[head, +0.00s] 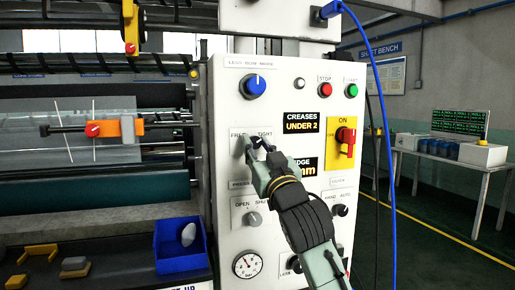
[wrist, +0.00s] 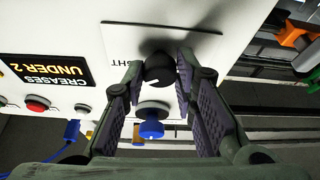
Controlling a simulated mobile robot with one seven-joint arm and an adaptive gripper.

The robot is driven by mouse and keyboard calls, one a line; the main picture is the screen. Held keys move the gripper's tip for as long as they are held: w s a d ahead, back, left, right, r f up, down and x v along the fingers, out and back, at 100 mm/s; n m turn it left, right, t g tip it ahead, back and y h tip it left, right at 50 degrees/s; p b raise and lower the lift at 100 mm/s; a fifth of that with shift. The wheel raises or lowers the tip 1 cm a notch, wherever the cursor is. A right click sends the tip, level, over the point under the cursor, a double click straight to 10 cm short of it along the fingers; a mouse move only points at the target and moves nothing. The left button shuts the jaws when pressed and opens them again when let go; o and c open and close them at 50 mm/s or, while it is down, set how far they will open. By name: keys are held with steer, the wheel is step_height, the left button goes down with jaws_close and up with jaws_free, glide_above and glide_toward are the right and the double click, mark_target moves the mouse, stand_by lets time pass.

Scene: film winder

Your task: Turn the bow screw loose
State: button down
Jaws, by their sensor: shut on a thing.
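A black knob (wrist: 158,70) on the white panel sits between my fingertips in the wrist view. Its plate (head: 240,134) reads FREE and TIGHT in the head view. My gripper (head: 258,144) is shut on this knob, which the fingers mostly hide in the head view. A small white mark shows on the knob in the wrist view. A blue knob (head: 256,86), labelled LESS BOW MORE, is higher on the panel, apart from my gripper. It also shows beyond the black knob in the wrist view (wrist: 151,122).
The panel also carries a red stop button (head: 325,90), a green start button (head: 351,90), a red and yellow switch (head: 346,142) and an open/shut knob (head: 254,219). A blue cable (head: 378,110) hangs at the right. A blue bin (head: 180,244) stands at the left.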

steer(key=n+g+y, duration=0.1)
steer(key=n, duration=0.2)
steer(key=n+y+b, duration=0.1)
steer(key=n, duration=0.2)
steer(key=n+g+y, duration=0.1)
steer(key=n, duration=0.1)
steer(key=shift+w+d+n+g+y+b, duration=0.1)
steer(key=shift+d+n+g+y+b, duration=0.2)
steer(key=shift+n+y, duration=0.1)
steer(key=n+g, duration=0.1)
steer(key=n, duration=0.1)
steer(key=n+g, duration=0.1)
steer(key=n, duration=0.1)
steer(key=n+y, duration=0.1)
steer(key=n, duration=0.1)
steer(key=shift+r+n+g+p, duration=0.3)
steer(key=shift+r+g, duration=0.05)
steer(key=shift+g, duration=0.05)
steer(key=n, duration=0.2)
steer(key=n+g+p, duration=0.1)
steer(key=n, duration=0.1)
steer(key=n+g+h+p, duration=0.1)
steer(key=n, duration=0.1)
steer(key=shift+r, duration=0.25)
steer(key=n+h+p, duration=0.1)
steer(key=n, duration=0.1)
steer(key=n+g+h+p, duration=0.1)
steer(key=n, duration=0.1)
steer(key=shift+n+p, duration=0.3)
steer(key=shift+n, duration=0.1)
